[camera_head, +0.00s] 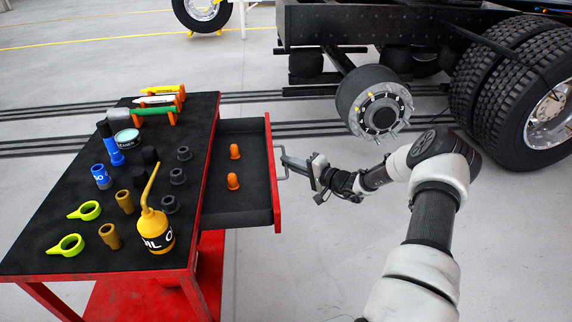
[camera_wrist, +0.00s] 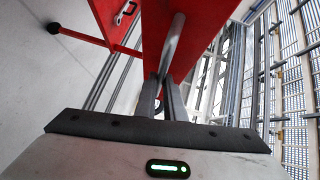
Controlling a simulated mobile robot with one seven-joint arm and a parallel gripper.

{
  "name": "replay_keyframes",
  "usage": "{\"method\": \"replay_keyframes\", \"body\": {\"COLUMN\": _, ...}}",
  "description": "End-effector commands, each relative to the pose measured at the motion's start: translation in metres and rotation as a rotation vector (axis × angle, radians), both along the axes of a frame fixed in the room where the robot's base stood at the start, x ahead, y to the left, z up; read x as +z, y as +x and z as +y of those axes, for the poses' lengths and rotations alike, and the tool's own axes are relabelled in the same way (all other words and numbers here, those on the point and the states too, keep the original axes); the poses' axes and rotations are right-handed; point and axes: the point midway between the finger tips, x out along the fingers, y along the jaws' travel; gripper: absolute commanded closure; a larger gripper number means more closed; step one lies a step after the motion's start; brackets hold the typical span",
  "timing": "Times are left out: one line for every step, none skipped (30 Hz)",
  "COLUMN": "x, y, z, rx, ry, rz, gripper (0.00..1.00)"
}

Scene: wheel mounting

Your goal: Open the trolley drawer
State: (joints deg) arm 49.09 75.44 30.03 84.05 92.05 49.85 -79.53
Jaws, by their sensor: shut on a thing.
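The red trolley (camera_head: 205,190) stands at the left with a black top. Its drawer (camera_head: 236,208) is pulled out to the right, with a dark inside and a red front (camera_head: 273,175). Two orange pieces (camera_head: 233,181) lie in the drawer. A grey bar handle (camera_head: 283,165) is on the drawer front. My gripper (camera_head: 290,163) is at the handle, with its fingers shut on it. In the wrist view, the fingers (camera_wrist: 168,100) meet around the metal handle bar (camera_wrist: 173,45) in front of the red drawer front (camera_wrist: 200,25).
Tools, sockets, a yellow oil can (camera_head: 156,230) and blue bottles cover the trolley top. A wheel hub (camera_head: 378,103) and truck tyres (camera_head: 500,85) stand at the back right. The grey floor right of the drawer is clear apart from my arm.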

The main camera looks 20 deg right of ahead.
Motion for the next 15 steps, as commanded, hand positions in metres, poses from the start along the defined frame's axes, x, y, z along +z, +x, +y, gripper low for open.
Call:
{"method": "replay_keyframes", "body": {"x": -0.0019, "y": -0.0014, "z": -0.0008, "rx": 0.000, "ry": -0.001, "rz": 0.003, "gripper": 1.00}}
{"method": "replay_keyframes", "body": {"x": -0.0019, "y": -0.0014, "z": -0.0008, "rx": 0.000, "ry": -0.001, "rz": 0.004, "gripper": 1.00}}
{"method": "replay_keyframes", "body": {"x": -0.0019, "y": -0.0014, "z": -0.0009, "rx": 0.001, "ry": -0.001, "rz": 0.004, "gripper": 1.00}}
{"method": "replay_keyframes", "body": {"x": -0.0019, "y": -0.0015, "z": -0.0008, "rx": 0.001, "ry": -0.001, "rz": 0.003, "gripper": 1.00}}
{"method": "replay_keyframes", "body": {"x": -0.0019, "y": -0.0015, "z": -0.0008, "rx": 0.001, "ry": -0.001, "rz": 0.004, "gripper": 1.00}}
{"method": "replay_keyframes", "body": {"x": -0.0019, "y": -0.0014, "z": -0.0007, "rx": 0.001, "ry": -0.001, "rz": 0.004, "gripper": 1.00}}
{"method": "replay_keyframes", "body": {"x": -0.0019, "y": -0.0014, "z": -0.0007, "rx": 0.001, "ry": -0.001, "rz": 0.004, "gripper": 1.00}}
{"method": "replay_keyframes", "body": {"x": -0.0020, "y": -0.0015, "z": -0.0006, "rx": 0.001, "ry": -0.001, "rz": 0.004, "gripper": 1.00}}
{"method": "replay_keyframes", "body": {"x": -0.0020, "y": -0.0015, "z": -0.0006, "rx": 0.001, "ry": -0.001, "rz": 0.004, "gripper": 1.00}}
{"method": "replay_keyframes", "body": {"x": -0.0020, "y": -0.0015, "z": -0.0005, "rx": 0.001, "ry": -0.001, "rz": 0.004, "gripper": 1.00}}
{"method": "replay_keyframes", "body": {"x": -0.0021, "y": -0.0015, "z": -0.0005, "rx": 0.001, "ry": -0.001, "rz": 0.004, "gripper": 0.88}}
{"method": "replay_keyframes", "body": {"x": -0.0021, "y": -0.0015, "z": -0.0005, "rx": 0.001, "ry": -0.001, "rz": 0.004, "gripper": 0.81}}
{"method": "replay_keyframes", "body": {"x": -0.0019, "y": -0.0013, "z": -0.0005, "rx": 0.001, "ry": -0.001, "rz": 0.003, "gripper": 0.76}}
{"method": "replay_keyframes", "body": {"x": -0.0018, "y": -0.0012, "z": -0.0004, "rx": 0.001, "ry": -0.001, "rz": 0.003, "gripper": 0.72}}
{"method": "replay_keyframes", "body": {"x": -0.0015, "y": -0.0012, "z": -0.0004, "rx": 0.002, "ry": -0.002, "rz": 0.003, "gripper": 0.72}}
